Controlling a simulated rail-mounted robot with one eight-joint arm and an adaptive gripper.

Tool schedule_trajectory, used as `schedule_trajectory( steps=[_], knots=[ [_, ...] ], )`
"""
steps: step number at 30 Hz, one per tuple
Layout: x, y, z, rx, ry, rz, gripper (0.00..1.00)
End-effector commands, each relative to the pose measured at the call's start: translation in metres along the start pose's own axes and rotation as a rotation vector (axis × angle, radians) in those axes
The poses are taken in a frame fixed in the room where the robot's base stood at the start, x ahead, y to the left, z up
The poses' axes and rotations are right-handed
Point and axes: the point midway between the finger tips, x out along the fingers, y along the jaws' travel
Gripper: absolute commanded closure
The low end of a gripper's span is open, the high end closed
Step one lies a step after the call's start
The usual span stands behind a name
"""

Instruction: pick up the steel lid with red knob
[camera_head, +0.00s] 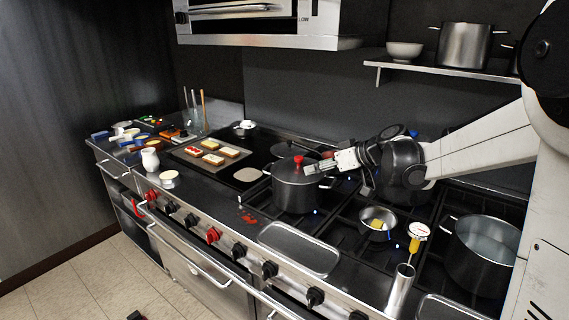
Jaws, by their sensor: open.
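The steel lid (285,172) with its red knob (298,160) sits on a dark steel pot (297,195) on the stove, in the middle of the view. My gripper (318,167) reaches in from the right, just right of the red knob and close above the lid's right side. It is open, with nothing seen between its fingers. Whether a fingertip touches the lid cannot be told. The gripper hides part of the lid's right edge.
A small pan with butter (377,223) and a large open pot (484,250) stand to the right. A tray of toast (211,153) lies at left. An empty steel tray (298,249) lies in front. A shelf (440,63) with a bowl hangs behind.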

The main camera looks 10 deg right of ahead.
Motion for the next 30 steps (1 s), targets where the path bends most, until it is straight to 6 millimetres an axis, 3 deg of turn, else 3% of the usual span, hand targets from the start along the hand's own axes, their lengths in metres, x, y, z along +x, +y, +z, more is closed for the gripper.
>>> schedule_trajectory(
  steps=[6, 12, 20, 30],
  knots=[
    [0.014, 0.058, -0.017, -0.089, 0.125, -0.033, 0.51],
    [0.021, 0.093, -0.02, -0.154, 0.214, -0.044, 0.51],
    [0.032, 0.103, -0.022, -0.179, 0.246, -0.047, 0.51],
    [0.089, 0.098, -0.036, -0.178, 0.244, -0.047, 0.51]
  ],
)
